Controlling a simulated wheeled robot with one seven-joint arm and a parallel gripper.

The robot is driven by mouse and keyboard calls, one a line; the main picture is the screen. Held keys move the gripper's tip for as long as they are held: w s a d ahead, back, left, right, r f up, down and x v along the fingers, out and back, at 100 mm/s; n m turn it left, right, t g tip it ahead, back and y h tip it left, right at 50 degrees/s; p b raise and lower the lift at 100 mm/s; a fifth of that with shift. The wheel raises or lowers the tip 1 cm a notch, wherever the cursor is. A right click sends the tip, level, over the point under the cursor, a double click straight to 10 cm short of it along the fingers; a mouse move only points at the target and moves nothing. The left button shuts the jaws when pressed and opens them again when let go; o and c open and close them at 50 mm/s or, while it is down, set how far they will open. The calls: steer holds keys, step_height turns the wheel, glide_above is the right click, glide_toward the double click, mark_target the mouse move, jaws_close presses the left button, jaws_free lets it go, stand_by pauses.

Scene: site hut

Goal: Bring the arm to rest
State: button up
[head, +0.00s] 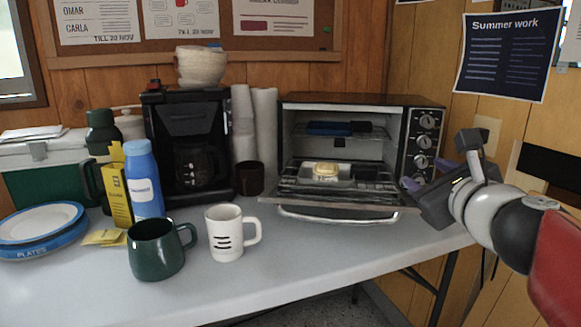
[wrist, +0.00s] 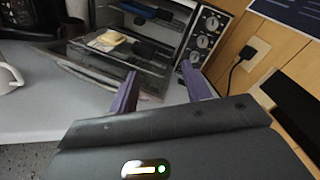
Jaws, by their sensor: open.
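My arm reaches in from the right edge of the head view. My gripper (head: 412,174) is just right of the toaster oven (head: 361,101), near its lower right corner. In the wrist view, the purple fingers of my gripper (wrist: 162,90) stand apart with nothing between them. The oven door (head: 340,200) is folded down. A pale yellow, bread-like item (head: 326,170) lies at the oven's opening, and it also shows in the wrist view (wrist: 110,38). A dark blue item (head: 330,128) lies on the upper rack.
A white mug (head: 226,240) and a green mug (head: 156,256) stand at the table's front. A blue bottle (head: 143,185), plates (head: 40,222) and a coffee maker (head: 160,135) are further left. A wall outlet with a plugged cord (wrist: 253,52) is right of the oven.

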steer(key=s+a+f+n+g+y, duration=0.25)
steer(key=s+a+f+n, duration=0.2)
steer(key=f+n, duration=0.35)
steer(key=s+a+f+n+g+y, duration=0.1)
steer(key=s+a+f+n+g, duration=0.4)
steer(key=n, duration=0.5)
steer(key=s+d+f+n+g+h, duration=0.2)
steer(key=s+f+n+g+h, duration=0.1)
steer(key=s+f+n, duration=0.5)
step_height(320, 180, down, 4)
steer(key=n+h, duration=0.1)
steer(key=n, duration=0.2)
steer(key=shift+s+r+g+h, duration=0.15)
steer(key=shift+r+g+h, duration=0.1)
steer(key=shift+g+h, duration=0.1)
steer(key=shift+o, duration=0.4)
steer(key=shift+d, duration=0.1)
